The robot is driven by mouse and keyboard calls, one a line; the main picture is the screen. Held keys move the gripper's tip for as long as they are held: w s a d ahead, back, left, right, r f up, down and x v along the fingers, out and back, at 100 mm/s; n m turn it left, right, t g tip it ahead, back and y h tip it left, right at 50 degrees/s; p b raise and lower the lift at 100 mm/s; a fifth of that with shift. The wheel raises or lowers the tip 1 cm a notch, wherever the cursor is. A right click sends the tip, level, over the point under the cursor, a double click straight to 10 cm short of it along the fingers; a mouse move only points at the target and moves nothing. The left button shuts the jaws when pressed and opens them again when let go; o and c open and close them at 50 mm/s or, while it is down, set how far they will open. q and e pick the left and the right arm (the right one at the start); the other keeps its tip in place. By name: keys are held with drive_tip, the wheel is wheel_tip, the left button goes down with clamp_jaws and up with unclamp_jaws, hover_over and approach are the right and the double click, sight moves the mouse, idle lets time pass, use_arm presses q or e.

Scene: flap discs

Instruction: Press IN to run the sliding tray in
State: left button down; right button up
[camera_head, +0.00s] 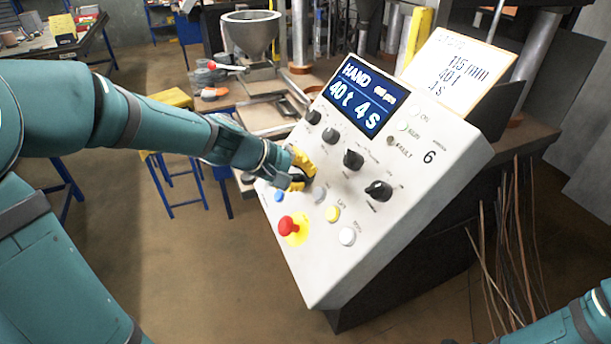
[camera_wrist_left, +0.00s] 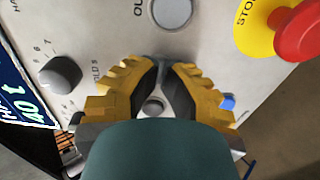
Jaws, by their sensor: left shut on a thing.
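The grey control panel (camera_head: 400,230) tilts toward me, with a row of black knobs and several buttons. My left gripper (camera_head: 300,178), with yellow fingers, is at the panel's left side. In the left wrist view my left gripper (camera_wrist_left: 164,64) is shut, its fingertips close to the panel face; what is between them is hidden. A small round grey button (camera_wrist_left: 153,105) shows between the fingers. The grey button marked OUT (camera_wrist_left: 172,12) is just beyond the tips. No IN label is readable. A flat tray-like plate (camera_head: 262,118) lies behind the panel. My right gripper is not in view.
A red stop button (camera_head: 288,226) on yellow, a blue button (camera_head: 279,196), a yellow button (camera_head: 332,214) and a white button (camera_head: 347,236) are near my left gripper. The display (camera_head: 360,95) reads HAND, 40 t, 4 s. A yellow-topped stool (camera_head: 172,99) stands behind my left arm.

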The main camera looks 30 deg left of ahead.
use_arm(q)
drive_tip(key=p+v, duration=0.2)
drive_tip(key=v, duration=0.6)
drive_tip(key=shift+p, duration=0.35)
idle(0.8)
